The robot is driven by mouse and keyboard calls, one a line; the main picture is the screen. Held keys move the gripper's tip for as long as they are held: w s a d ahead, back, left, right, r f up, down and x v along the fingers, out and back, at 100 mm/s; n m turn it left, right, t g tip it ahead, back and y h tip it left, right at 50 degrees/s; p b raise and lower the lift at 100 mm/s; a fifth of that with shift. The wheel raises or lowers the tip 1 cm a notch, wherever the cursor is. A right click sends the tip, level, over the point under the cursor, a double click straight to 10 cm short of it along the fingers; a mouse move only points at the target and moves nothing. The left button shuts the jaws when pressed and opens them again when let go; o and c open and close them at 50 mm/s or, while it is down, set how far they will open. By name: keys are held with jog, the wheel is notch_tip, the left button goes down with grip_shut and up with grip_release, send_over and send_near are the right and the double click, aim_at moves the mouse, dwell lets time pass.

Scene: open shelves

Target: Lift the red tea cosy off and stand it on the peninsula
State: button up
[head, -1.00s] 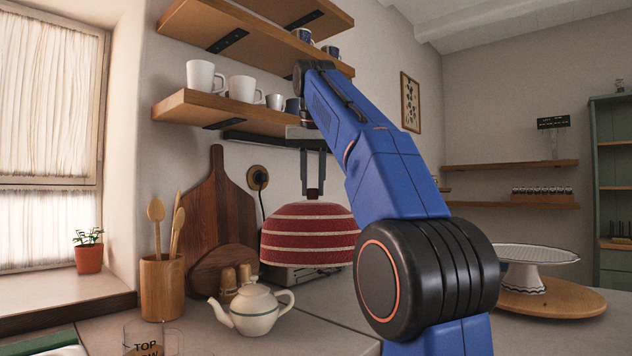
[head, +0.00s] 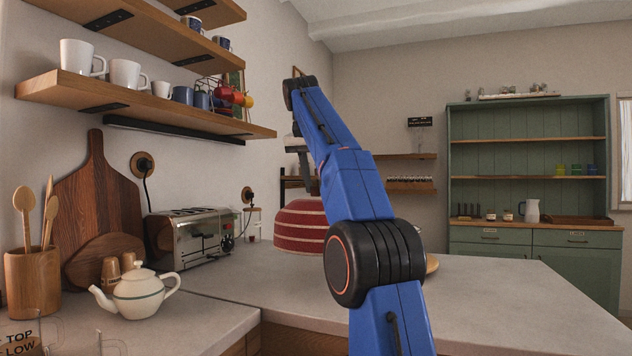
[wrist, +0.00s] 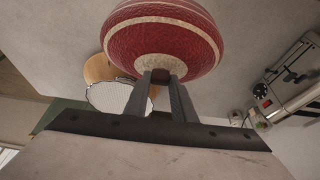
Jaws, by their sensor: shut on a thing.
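The red tea cosy (head: 300,226) with pale stripes is partly hidden behind my blue arm in the head view. In the wrist view the tea cosy (wrist: 163,35) hangs from my gripper (wrist: 162,78), whose two fingers are shut on its top knob. The white teapot (head: 139,293) with a green band stands uncovered on the left counter.
A steel toaster (head: 190,238) stands against the wall. A wooden board with a white cake stand (wrist: 120,95) shows beyond the cosy in the wrist view. A wooden utensil pot (head: 32,284) is at left. The peninsula's right part is clear. Mug shelves (head: 150,103) hang above.

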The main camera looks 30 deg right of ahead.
jog(key=shift+d+f, duration=0.15)
jog(key=shift+d, duration=0.05)
jog(key=shift+s+f, duration=0.1)
jog(key=shift+f, duration=0.6)
notch_tip(320, 180, down, 12)
dwell(0.7)
jog(key=o, duration=1)
jog(key=shift+o, duration=0.2)
jog(key=v, duration=1.7)
jog(key=shift+a+r, duration=0.15)
jog(key=shift+a, duration=0.05)
